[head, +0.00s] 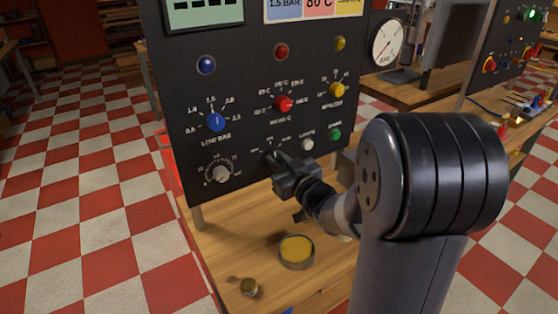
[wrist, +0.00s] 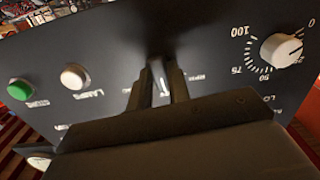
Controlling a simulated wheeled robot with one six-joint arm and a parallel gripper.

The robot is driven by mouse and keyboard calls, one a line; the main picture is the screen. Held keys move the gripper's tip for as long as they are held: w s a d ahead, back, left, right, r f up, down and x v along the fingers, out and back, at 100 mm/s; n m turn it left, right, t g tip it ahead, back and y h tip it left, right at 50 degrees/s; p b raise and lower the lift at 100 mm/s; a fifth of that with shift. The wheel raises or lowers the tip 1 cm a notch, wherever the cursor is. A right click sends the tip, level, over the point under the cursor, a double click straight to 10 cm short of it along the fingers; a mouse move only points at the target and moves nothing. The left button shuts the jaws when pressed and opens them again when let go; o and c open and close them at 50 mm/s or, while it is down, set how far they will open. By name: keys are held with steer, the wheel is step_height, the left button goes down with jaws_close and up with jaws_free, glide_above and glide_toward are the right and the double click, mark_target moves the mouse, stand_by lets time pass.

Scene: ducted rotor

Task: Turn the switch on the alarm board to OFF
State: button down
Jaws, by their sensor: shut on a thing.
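The alarm board (head: 180,95) is a dark upright panel on a wooden bench. My gripper (head: 272,160) reaches to its lower middle, between the white dial and the white button. In the wrist view my gripper (wrist: 160,88) is shut on a small switch knob (wrist: 159,78), pale along its top, set on the panel. The fingers hide most of the switch and part of the labels around it. The switch's exact pointing and its OFF mark cannot be read.
Left of the gripper is a white dial (head: 222,173); right are a white button (head: 307,144) and green button (head: 335,134). Blue (head: 215,121), red (head: 283,103) and yellow (head: 337,89) knobs sit above. A round yellow-topped tin (head: 297,250) stands on the bench below.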

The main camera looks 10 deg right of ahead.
steer(key=shift+m, duration=0.5)
steer(key=c, duration=1.3)
jaws_free()
steer(key=v, duration=1)
steer(key=shift+s+d, duration=0.1)
steer(key=shift+s, duration=0.3)
steer(key=x, duration=1.1)
steer(key=shift+s, duration=0.1)
steer(key=shift+s, duration=0.1)
